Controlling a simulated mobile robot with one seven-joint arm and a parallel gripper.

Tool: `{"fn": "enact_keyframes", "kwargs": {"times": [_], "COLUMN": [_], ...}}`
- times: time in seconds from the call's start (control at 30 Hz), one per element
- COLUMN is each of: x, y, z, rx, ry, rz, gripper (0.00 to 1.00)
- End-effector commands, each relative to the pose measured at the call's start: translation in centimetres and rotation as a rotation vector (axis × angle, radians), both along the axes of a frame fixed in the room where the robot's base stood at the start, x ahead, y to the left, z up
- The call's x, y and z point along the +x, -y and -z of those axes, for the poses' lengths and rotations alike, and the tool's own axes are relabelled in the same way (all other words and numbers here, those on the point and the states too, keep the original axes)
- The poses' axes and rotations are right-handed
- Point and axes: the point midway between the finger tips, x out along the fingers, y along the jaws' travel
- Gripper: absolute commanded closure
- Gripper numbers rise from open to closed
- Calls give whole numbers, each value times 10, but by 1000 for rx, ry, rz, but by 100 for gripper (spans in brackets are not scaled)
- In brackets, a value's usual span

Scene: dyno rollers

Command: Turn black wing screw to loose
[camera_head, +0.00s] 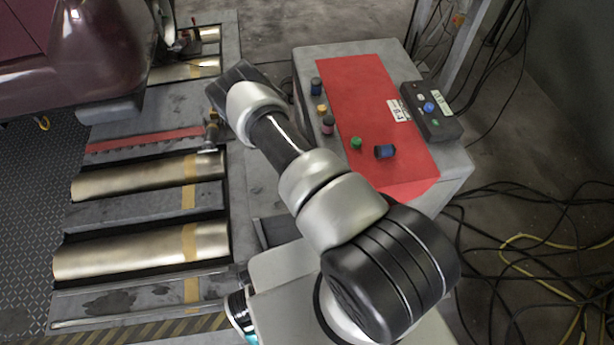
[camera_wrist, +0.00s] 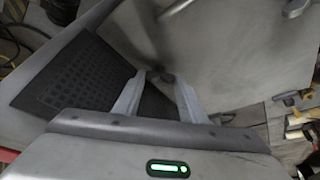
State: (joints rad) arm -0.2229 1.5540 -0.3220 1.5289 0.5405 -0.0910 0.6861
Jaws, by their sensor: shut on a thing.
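In the head view my arm reaches to the upper left, and my gripper (camera_head: 210,140) is small beside the metal roller bed, near the red strip. In the wrist view my gripper (camera_wrist: 162,82) has its two pale fingers a little apart, shut on a small dark piece between the tips. This piece looks like the black wing screw (camera_wrist: 165,76), at a grey metal surface (camera_wrist: 225,50). Its wings and how far it is turned are too small and blurred to tell. I cannot make out the screw in the head view.
Gold rollers (camera_head: 140,250) lie in the bed at left, under a dark red vehicle (camera_head: 75,45). A grey cabinet with a red top (camera_head: 350,90) stands at right, bearing several small coloured cylinders and a black control box (camera_head: 432,112). Loose cables (camera_head: 540,260) cover the floor at right.

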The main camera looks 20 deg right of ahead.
Motion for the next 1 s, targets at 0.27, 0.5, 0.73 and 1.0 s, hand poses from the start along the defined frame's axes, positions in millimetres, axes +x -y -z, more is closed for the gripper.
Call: {"fn": "enact_keyframes", "kwargs": {"times": [0.27, 0.5, 0.73, 1.0], "x": [0, 0, 0, 0], "y": [0, 0, 0, 0], "z": [0, 0, 0, 1], "rx": [0, 0, 0, -1], "ry": [0, 1, 0, -1], "rz": [-46, -48, -47, -37], "gripper": [85, 85, 44, 44]}}
